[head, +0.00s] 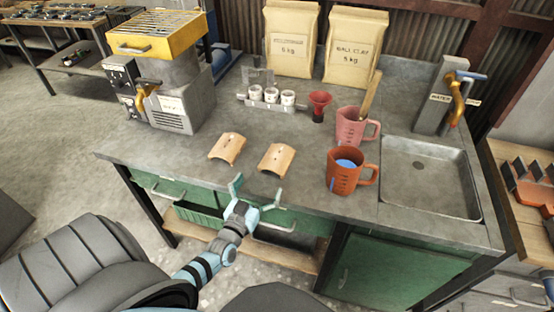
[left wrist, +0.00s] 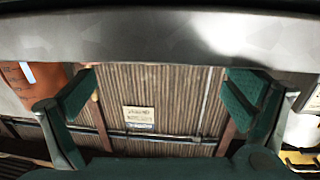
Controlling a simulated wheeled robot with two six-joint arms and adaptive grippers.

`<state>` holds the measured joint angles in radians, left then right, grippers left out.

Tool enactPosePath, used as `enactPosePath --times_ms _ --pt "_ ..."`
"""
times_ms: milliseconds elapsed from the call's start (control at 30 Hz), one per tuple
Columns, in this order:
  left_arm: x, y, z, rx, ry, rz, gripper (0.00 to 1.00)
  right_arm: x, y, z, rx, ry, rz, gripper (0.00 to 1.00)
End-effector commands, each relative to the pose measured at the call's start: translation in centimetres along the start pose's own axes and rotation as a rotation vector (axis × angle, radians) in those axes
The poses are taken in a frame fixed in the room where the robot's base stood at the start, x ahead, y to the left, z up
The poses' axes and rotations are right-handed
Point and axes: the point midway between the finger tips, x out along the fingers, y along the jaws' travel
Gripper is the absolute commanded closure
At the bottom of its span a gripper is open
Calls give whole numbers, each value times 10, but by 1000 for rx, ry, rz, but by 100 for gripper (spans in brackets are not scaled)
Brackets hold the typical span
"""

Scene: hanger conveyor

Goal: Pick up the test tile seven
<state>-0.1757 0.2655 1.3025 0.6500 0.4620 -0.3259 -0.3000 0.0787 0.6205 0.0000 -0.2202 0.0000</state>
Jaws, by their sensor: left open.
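Two curved, tan test tiles lie apart on the grey bench top in the head view, the left tile (head: 227,149) and the right tile (head: 276,158) near the front edge. Their marks are too small to read, so I cannot tell which is seven. My left gripper (head: 258,188) is open and empty, with its green fingers spread just in front of the bench edge, below the right tile. In the left wrist view the open fingers (left wrist: 160,95) show with nothing between them, and no tile is visible there. My right gripper is not in view.
A machine (head: 175,100) stands left. Bench top around the tiles is clear.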

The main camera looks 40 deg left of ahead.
Motion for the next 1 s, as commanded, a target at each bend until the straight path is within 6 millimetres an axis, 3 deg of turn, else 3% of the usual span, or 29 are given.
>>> enactPosePath --times_ms 300,533,1000 --pt "51 7 3 1 -1 0 3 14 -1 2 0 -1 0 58" --pt "53 7 1 1 -2 0 5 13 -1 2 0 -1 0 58" --pt "53 7 1 0 -2 0 80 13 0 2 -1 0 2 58"
